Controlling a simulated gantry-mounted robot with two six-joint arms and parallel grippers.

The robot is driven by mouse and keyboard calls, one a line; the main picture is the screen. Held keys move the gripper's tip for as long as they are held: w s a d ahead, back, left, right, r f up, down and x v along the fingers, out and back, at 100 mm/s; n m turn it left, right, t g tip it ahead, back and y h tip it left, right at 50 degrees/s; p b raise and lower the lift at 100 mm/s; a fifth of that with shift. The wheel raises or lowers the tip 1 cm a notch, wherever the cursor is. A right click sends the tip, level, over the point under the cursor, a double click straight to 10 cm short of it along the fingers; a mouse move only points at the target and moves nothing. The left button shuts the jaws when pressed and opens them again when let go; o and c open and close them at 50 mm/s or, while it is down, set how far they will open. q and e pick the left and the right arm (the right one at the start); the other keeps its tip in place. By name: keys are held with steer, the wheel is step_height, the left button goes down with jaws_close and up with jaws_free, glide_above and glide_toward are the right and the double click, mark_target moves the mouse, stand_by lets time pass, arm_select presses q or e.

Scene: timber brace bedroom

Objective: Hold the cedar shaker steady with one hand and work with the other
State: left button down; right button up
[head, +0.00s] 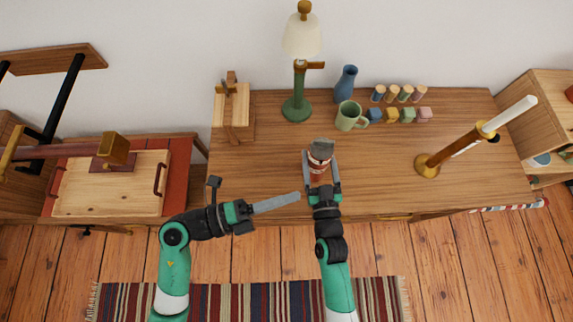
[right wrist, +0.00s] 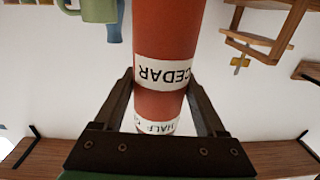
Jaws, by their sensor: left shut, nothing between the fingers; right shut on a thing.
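The cedar shaker (head: 318,165) is a red-brown cylinder with white label bands and a grey top, near the desk's front edge in the head view. My right gripper (head: 321,172) is shut around it, one finger on each side. The right wrist view shows the shaker (right wrist: 168,45) close up between the dark fingers (right wrist: 163,105); one label reads CEDAR, upside down, and another reads HALF and is partly hidden. I cannot tell whether the shaker touches the desk. My left gripper (head: 297,197) is shut and empty, left of the shaker and apart from it, pointing right.
On the wooden desk (head: 260,165) stand a green lamp (head: 297,108), a green mug (head: 349,116), a blue vase (head: 345,84), several small coloured blocks (head: 392,115) and a brass candlestick (head: 428,165). A wooden stand (head: 233,108) is at the back left. The desk left of the shaker is clear.

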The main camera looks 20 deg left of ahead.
steer(key=o, duration=1.5)
steer(key=shift+c, duration=0.2)
steer(key=v, duration=1.2)
